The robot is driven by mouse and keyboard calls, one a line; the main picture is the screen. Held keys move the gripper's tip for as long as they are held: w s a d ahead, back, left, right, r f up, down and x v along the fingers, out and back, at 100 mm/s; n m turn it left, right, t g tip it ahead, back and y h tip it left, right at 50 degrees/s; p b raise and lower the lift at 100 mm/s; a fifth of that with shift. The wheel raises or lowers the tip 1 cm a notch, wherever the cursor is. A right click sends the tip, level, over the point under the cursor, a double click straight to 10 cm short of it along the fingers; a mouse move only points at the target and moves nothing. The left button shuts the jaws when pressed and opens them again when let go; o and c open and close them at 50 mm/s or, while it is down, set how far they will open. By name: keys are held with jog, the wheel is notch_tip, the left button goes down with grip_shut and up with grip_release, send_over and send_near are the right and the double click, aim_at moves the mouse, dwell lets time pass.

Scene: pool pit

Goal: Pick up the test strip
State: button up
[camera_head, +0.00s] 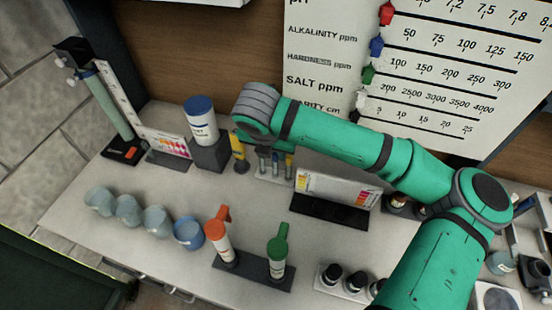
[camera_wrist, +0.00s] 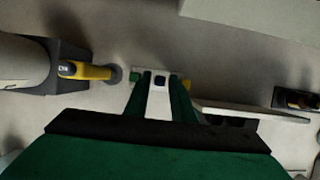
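I cannot single out the test strip with certainty. In the wrist view, the two dark green fingers of my gripper (camera_wrist: 160,88) stand apart, with a bright white band and a small dark blue square between them. I cannot tell whether that band is a strip or part of the small rack below. The rack of capped vials (camera_head: 274,172) stands on the counter below my wrist in the head view. A white bottle with a blue cap (camera_head: 201,121) stands on a dark block to its left. My fingers are mostly hidden in the head view.
A colour card (camera_head: 335,189) stands to the right. Orange (camera_head: 219,238) and green-capped (camera_head: 277,255) bottles and several cups (camera_head: 155,220) stand in front.

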aim_at(274, 162)
jog(key=shift+w, duration=0.1)
jog(key=c, duration=0.4)
jog(key=shift+a, duration=0.2)
grip_shut()
jog(key=shift+d, duration=0.15)
jog(key=shift+d, duration=0.1)
jog(key=shift+r, duration=0.2)
notch_tip(274, 162, up, 10)
jog(key=shift+f, duration=0.15)
